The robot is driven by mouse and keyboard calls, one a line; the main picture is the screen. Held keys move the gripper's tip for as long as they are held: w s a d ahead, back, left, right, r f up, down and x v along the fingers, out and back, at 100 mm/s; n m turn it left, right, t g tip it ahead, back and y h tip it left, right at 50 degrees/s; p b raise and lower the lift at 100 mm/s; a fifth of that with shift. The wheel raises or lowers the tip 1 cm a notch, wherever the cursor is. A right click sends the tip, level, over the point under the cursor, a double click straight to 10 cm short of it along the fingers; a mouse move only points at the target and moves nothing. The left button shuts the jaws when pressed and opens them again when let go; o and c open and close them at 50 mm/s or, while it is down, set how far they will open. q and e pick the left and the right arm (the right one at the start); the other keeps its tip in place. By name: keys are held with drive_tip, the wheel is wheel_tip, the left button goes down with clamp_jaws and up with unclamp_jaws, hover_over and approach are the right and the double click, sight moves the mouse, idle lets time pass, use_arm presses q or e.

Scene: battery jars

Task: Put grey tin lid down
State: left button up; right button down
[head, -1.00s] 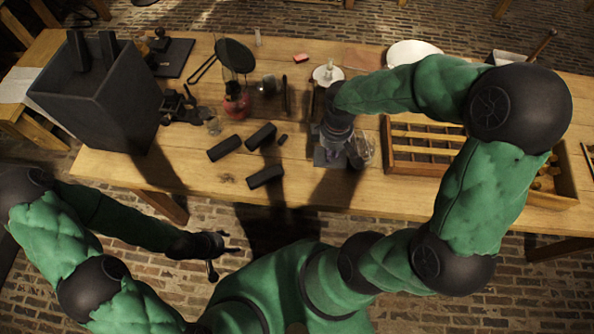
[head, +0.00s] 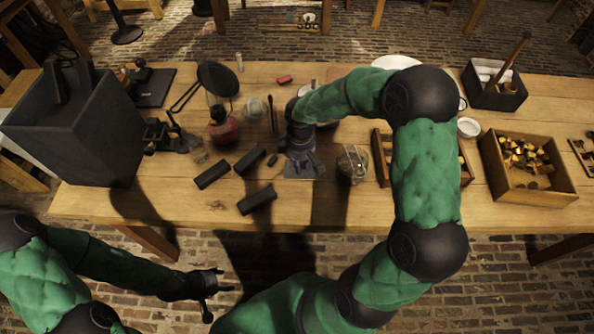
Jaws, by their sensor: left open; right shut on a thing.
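My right gripper (head: 302,163) points down just over a small dark grey square pad (head: 293,173) near the table's front edge. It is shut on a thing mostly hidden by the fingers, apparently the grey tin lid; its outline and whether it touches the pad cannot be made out. A glass jar (head: 352,165) with contents stands to the right of the pad, apart from the gripper. My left gripper (head: 226,281) is open and empty, in front of the table and away from everything on it.
Several black blocks (head: 257,200) lie left of the pad. A red-based lamp (head: 222,128) and a tall dark bin (head: 75,135) stand further left. A slotted wooden tray (head: 380,158) is partly behind my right arm. A box of brass pieces (head: 531,190) is at the right.

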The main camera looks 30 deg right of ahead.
drive_tip(key=shift+w+f, duration=0.55)
drive_tip(key=shift+f, duration=0.1)
drive_tip(key=shift+w+f+b, duration=0.15)
drive_tip(key=shift+f+b, duration=0.2)
drive_tip(key=shift+f, duration=0.55)
drive_tip(key=shift+w+f+b, duration=0.15)
drive_tip(key=shift+f+b, duration=0.2)
drive_tip(key=shift+f, duration=0.55)
drive_tip(key=shift+f, duration=0.15)
drive_tip(key=c, duration=1.2)
unclamp_jaws()
drive_tip(key=shift+c, duration=0.2)
wheel_tip(320, 180, up, 12)
drive_tip(key=p, duration=0.3)
drive_tip(key=shift+r, duration=0.2)
